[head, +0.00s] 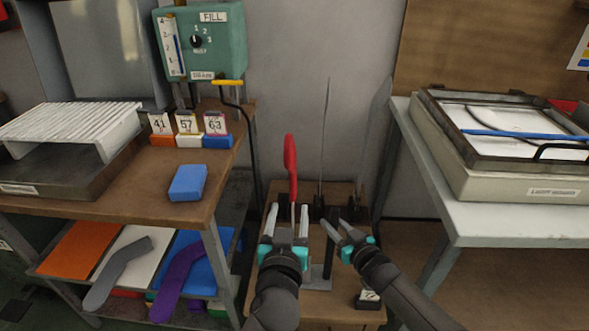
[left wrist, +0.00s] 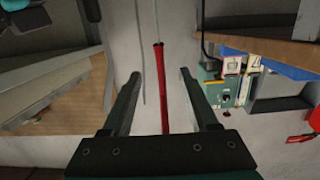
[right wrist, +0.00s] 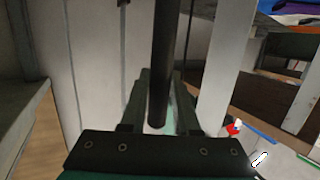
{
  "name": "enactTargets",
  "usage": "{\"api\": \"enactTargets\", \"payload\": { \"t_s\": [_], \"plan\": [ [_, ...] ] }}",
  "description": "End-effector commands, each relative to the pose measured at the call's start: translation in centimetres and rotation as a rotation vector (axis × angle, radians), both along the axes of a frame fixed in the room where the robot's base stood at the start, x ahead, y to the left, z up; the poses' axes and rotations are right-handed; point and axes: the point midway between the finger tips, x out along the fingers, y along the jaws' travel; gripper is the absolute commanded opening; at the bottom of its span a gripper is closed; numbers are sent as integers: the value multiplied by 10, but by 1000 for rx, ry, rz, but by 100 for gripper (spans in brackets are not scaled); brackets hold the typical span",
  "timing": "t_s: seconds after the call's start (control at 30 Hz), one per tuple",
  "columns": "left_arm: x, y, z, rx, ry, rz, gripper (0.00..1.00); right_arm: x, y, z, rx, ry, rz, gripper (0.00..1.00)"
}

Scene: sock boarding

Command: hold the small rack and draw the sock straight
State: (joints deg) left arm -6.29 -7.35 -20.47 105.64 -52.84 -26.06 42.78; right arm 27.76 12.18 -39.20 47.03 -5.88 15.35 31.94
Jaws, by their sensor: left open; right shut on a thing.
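The red sock (head: 290,158) stands upright on a thin pale form at the back of the low wooden stand, its rounded tip at the top. My left gripper (head: 288,212) is open, with its fingers on either side of the sock's lower end. In the left wrist view the red sock (left wrist: 163,85) runs between the two spread fingers, apart from both. My right gripper (head: 337,228) is shut on the dark upright post (head: 329,258) of the small rack, which also shows between its fingers in the right wrist view (right wrist: 162,60). The rack's base is partly hidden by my arms.
Bare thin forms (head: 324,140) stand right of the sock. A wooden bench (head: 130,185) with a blue block (head: 188,182) is at left; grey and purple socks (head: 180,275) hang on its lower shelf. A pale table (head: 490,225) with a light-board box is at right.

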Motion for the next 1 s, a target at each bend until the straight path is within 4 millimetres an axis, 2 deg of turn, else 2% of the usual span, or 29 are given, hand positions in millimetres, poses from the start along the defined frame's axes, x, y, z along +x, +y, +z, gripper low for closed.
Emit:
{"api": "enactTargets", "payload": {
  "t_s": [0.03, 0.3, 0.33, 0.7, 1.0],
  "plan": [
    [0, 0, 0, 0, 0, 0, 60, 0, 0, 0, 0, 1, 0, 33],
    [0, 0, 0, 0, 0, 0, 60, 0, 0, 0, 0, 0, 0, 63],
    [0, 0, 0, 0, 0, 0, 60, 0, 0, 0, 0, 0, 0, 64],
    [0, 0, 0, 0, 0, 0, 60, -3, -2, 0, 0, -1, 0, 64],
    [0, 0, 0, 0, 0, 0, 60, -23, -12, 5, 0, 0, 1, 64]
  ]
}}
